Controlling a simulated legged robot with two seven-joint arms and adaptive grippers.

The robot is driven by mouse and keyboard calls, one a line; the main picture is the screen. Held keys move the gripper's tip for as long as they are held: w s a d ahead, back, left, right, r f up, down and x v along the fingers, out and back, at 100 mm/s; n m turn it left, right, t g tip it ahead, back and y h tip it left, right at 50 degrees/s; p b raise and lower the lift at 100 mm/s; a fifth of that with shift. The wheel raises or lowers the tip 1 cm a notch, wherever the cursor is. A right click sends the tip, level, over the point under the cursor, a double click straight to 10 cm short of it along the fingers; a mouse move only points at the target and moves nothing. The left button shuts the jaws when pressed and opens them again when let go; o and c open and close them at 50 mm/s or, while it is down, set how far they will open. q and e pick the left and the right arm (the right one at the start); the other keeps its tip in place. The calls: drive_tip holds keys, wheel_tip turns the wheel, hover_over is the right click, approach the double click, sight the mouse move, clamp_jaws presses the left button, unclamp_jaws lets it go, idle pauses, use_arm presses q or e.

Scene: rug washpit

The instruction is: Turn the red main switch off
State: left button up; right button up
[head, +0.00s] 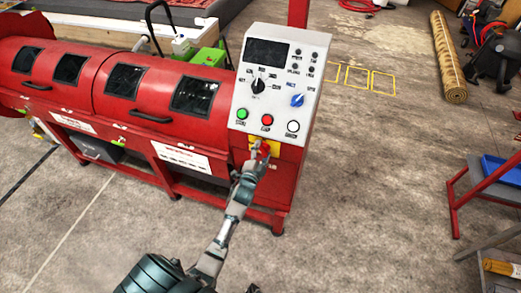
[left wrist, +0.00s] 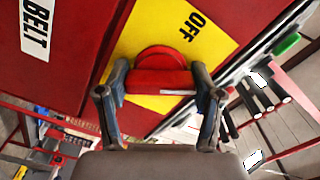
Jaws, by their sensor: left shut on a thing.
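The red main switch (left wrist: 158,75) sits on a yellow plate (left wrist: 210,48) marked OFF in the left wrist view. Its raised red handle lies between the two fingers of my left gripper (left wrist: 158,95), which is shut on it. In the head view the yellow plate (head: 268,146) is below the white control panel (head: 277,85) on the red machine, and my left gripper (head: 258,158) reaches it from below. The red switch (head: 265,148) is partly covered by the gripper there. My right gripper does not show.
The red machine (head: 115,85) with dark windows extends to the left. The panel has a green button (head: 242,113), a red button (head: 267,120) and a blue knob (head: 297,100). A red rack (head: 452,195) stands at the right. The floor between is clear.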

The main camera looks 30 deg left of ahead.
use_arm(q)
drive_tip(key=n+p, duration=0.1)
drive_tip(key=n, duration=0.1)
drive_tip(key=n+p, duration=0.2)
drive_tip(key=shift+f+n, duration=0.2)
drive_tip(key=shift+n, duration=0.1)
drive_tip(key=n+p, duration=0.3)
drive_tip(key=n, duration=0.2)
drive_tip(key=shift+s+d+f+n, duration=0.1)
drive_tip(key=shift+n, duration=0.3)
drive_tip(key=shift+f+n+p, duration=0.1)
drive_tip(key=shift+n+p, duration=0.2)
drive_tip(key=shift+n, duration=0.5)
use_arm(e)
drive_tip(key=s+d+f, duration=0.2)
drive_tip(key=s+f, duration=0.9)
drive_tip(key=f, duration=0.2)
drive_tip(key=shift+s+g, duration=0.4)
use_arm(q)
drive_tip(key=o, duration=1.2)
drive_tip(key=shift+c, duration=0.2)
drive_tip(key=shift+r, duration=0.2)
drive_tip(key=v, duration=1.1)
drive_tip(key=shift+s, duration=0.4)
